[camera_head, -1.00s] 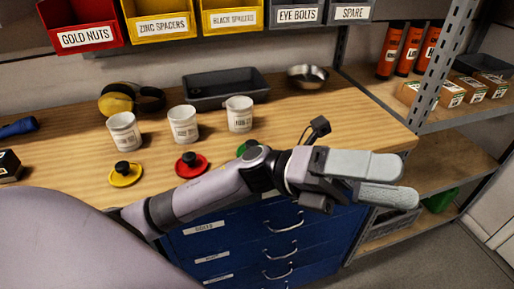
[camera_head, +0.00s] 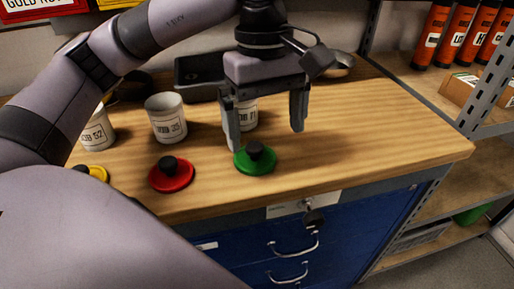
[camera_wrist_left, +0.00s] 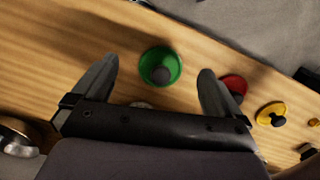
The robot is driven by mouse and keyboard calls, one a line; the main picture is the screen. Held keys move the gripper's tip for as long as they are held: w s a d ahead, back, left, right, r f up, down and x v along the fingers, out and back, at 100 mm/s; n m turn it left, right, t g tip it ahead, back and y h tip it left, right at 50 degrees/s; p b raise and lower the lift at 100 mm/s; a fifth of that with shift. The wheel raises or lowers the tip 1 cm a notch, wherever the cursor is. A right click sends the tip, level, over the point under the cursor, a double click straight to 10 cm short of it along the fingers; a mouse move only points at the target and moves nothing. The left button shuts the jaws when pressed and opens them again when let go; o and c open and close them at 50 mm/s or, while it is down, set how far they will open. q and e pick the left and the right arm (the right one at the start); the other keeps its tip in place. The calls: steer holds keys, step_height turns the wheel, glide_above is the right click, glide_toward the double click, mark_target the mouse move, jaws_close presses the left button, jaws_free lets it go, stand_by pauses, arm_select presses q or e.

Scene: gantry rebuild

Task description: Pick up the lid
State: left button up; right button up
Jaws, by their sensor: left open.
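A green lid (camera_head: 254,159) with a black knob lies on the wooden bench near its front edge. A red lid (camera_head: 171,174) and a yellow lid (camera_head: 97,172) lie to its left, the yellow one partly hidden by my arm. My left gripper (camera_head: 266,138) points down, open and empty, above and slightly behind the green lid. In the left wrist view the green lid (camera_wrist_left: 161,67) shows between and beyond the fingertips, with the red lid (camera_wrist_left: 234,86) and yellow lid (camera_wrist_left: 271,114) to the right. My right gripper is not in view.
White labelled jars stand behind the lids; one jar (camera_head: 166,118) is clear to see, another (camera_head: 249,112) is partly behind my left gripper. A dark tray (camera_head: 197,77) and metal bowl (camera_head: 341,66) stand at the back. The bench's right part is clear.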

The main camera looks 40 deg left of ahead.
mark_target(254, 145)
arm_select(q)
steer(key=shift+w+a+r+t+y, duration=0.15)
steer(key=shift+w+a+y, duration=0.15)
steer(key=shift+a, duration=0.3)
steer(key=shift+w+a+t+y, duration=0.15)
steer(key=shift+w+a+y, duration=0.1)
steer(key=shift+a, duration=0.35)
steer(key=f, duration=0.6)
steer(key=shift+s+a+f, duration=0.15)
steer(key=shift+s+f, duration=0.1)
steer(key=shift+f, duration=0.15)
steer(key=shift+c, duration=0.3)
steer(key=c, duration=0.9)
